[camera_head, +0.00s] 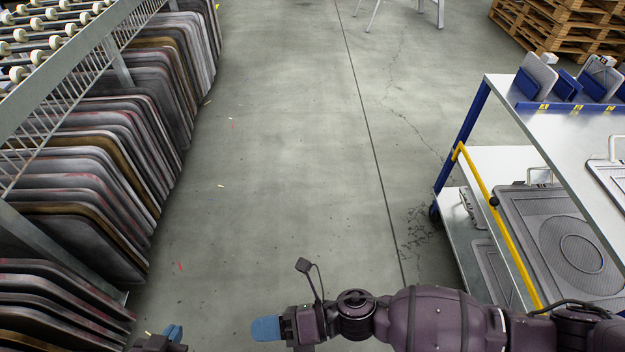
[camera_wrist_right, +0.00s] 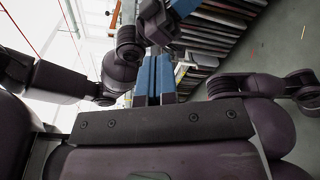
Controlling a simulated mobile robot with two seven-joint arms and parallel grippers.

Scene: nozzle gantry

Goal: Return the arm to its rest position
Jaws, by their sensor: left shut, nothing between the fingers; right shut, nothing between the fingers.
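My right arm (camera_head: 435,318) reaches in from the right along the bottom of the head view. Its right gripper (camera_head: 267,328) has blue fingertips and points left above the floor. In the right wrist view the two blue fingers of the right gripper (camera_wrist_right: 155,78) lie side by side, shut, with nothing between them. My left gripper (camera_head: 173,333) shows only as a blue tip and dark body at the bottom edge, left of the right gripper. It is shut and empty. The rest of the left arm is hidden below the head view.
A rack (camera_head: 105,72) with rollers on top and several dark panels below stands along the left. A blue-framed cart (camera_head: 465,130) with a yellow rail and grey moulded parts stands at the right. Wooden pallets (camera_head: 565,25) are stacked at the far right.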

